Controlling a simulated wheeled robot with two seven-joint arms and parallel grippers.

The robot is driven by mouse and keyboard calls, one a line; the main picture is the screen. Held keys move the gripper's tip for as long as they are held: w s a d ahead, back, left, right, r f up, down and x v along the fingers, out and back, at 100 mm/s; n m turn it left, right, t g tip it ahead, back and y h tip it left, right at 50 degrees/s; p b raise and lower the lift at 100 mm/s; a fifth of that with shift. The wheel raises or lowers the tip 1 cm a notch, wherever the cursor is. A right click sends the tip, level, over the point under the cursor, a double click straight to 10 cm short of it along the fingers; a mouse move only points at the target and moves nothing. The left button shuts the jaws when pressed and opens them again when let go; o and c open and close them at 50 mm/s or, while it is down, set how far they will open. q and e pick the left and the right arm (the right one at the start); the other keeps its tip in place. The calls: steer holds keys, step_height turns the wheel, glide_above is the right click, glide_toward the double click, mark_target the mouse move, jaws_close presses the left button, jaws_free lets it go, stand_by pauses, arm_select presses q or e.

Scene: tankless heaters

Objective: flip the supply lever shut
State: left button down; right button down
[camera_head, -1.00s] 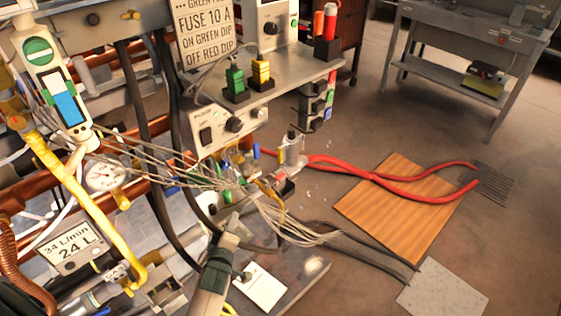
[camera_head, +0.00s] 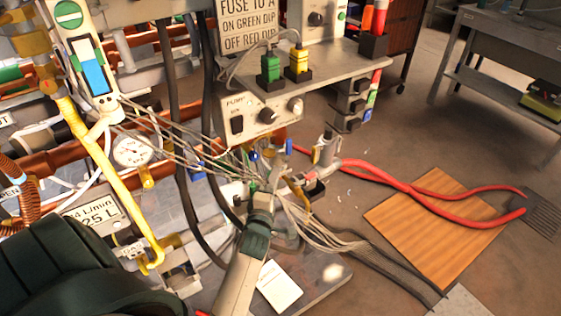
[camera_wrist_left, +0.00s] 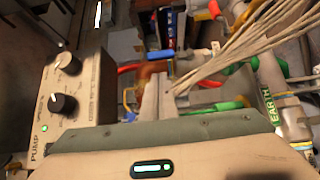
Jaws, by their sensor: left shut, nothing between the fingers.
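My left gripper (camera_head: 262,200) reaches up from the bottom of the head view into the pipe and cable cluster below the pump box. In the wrist view its fingers (camera_wrist_left: 157,98) are together and empty. Small blue handles (camera_head: 289,146) also show in the head view. Which handle is the supply lever I cannot tell. Contact between fingertips and any handle is unclear. My right gripper is not seen.
The pump box (camera_head: 262,118) with knobs hangs close above the gripper. Pale wires (camera_head: 305,225) and a black hose (camera_head: 187,195) run beside it. A gauge (camera_head: 134,150) and yellow pipe (camera_head: 100,165) stand left. Red hoses (camera_head: 430,196) cross a wooden board (camera_head: 425,235) on the floor.

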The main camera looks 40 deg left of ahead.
mark_target(289, 147)
arm_select(q)
steer(key=x, duration=0.9)
steer(key=shift+w, duration=0.4)
steer(key=shift+a, duration=0.1)
